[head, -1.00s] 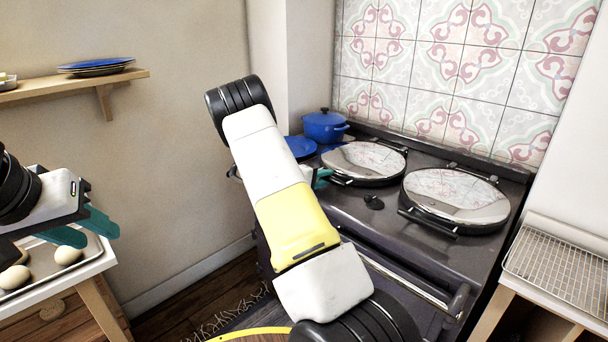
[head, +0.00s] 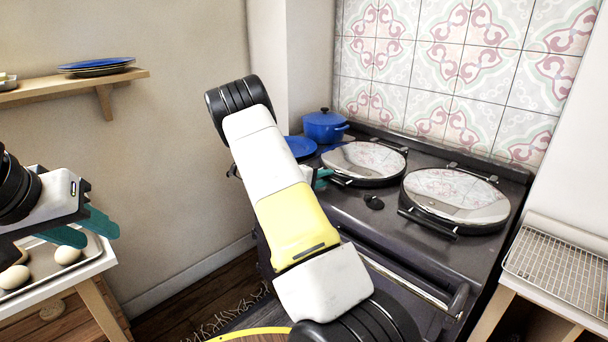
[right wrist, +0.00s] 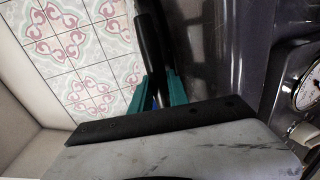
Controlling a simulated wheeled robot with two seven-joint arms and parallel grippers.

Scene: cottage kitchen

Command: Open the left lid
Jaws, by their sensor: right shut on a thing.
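The left lid (head: 364,161) is a round, shiny metal disc, lying closed on the dark range cooker. My right gripper (head: 322,178) is at the front left edge of this lid, by its black handle, with its teal fingers partly hidden behind my arm. In the right wrist view, the gripper (right wrist: 161,92) is shut on the black handle (right wrist: 151,45), one teal finger on each side. My left gripper (head: 92,230) is at the left edge of the head view, open, with teal fingers above a tray of eggs and far from the lid.
The right lid (head: 455,194) lies closed beside the left one. A blue pot (head: 324,126) and a blue plate (head: 300,147) stand at the cooker's back left. A front rail (head: 410,284) runs along the cooker. A wire rack (head: 560,268) is at right. The tiled wall is close behind.

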